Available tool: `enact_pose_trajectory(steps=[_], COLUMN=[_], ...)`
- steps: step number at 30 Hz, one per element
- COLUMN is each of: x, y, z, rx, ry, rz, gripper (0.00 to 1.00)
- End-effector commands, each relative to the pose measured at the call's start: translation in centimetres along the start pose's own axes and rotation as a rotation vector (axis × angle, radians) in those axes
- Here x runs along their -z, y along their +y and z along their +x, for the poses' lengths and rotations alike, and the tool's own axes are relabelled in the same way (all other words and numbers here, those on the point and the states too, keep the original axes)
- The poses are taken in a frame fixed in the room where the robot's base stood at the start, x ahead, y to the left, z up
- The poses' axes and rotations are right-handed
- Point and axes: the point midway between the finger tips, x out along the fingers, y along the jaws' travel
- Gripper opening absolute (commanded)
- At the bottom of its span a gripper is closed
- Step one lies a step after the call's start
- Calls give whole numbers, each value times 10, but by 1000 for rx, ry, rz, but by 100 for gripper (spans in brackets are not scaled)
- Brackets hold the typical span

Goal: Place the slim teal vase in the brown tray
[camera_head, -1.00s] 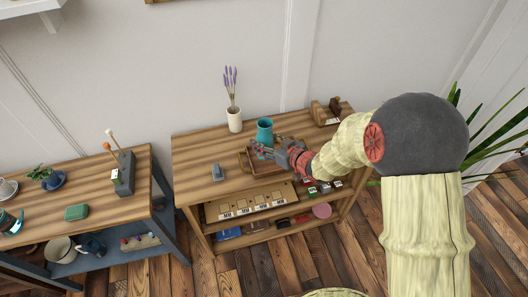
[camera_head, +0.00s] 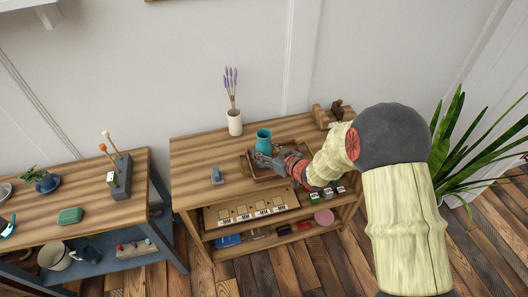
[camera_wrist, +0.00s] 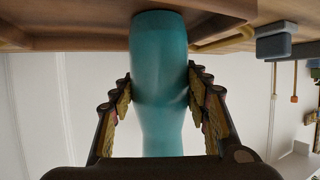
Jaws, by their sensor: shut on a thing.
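The teal vase (camera_head: 264,136) is upright at the brown tray (camera_head: 247,166) on the right-hand wooden table. My gripper (camera_head: 262,158) is shut on the vase from the front. In the wrist view the vase (camera_wrist: 160,75) stands between the two fingers of my gripper (camera_wrist: 160,105), which press on its sides. The picture there is upside down, and the vase's base end overlaps the tray (camera_wrist: 225,25) at the top. I cannot tell whether the base touches the tray floor. My gripper and arm hide much of the tray.
A white vase with lavender (camera_head: 234,122) stands behind and left of the tray. A small grey object (camera_head: 217,176) lies left of it. A wooden holder (camera_head: 322,116) stands at the back right. Another table (camera_head: 90,195) is at the left.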

Motion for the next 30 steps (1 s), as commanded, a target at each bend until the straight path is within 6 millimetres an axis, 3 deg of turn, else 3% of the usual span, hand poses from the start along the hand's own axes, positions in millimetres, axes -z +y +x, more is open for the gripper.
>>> enact_pose_trajectory(steps=[3, 4, 12, 24, 30], x=[-3, -4, -3, 1, 2], y=[0, 0, 0, 0, 1], z=[2, 1, 1, -1, -30], rx=[0, 0, 0, 0, -2], ry=[1, -1, -1, 0, -2], rz=[0, 1, 0, 0, 1], gripper=[12, 48, 63, 65, 65])
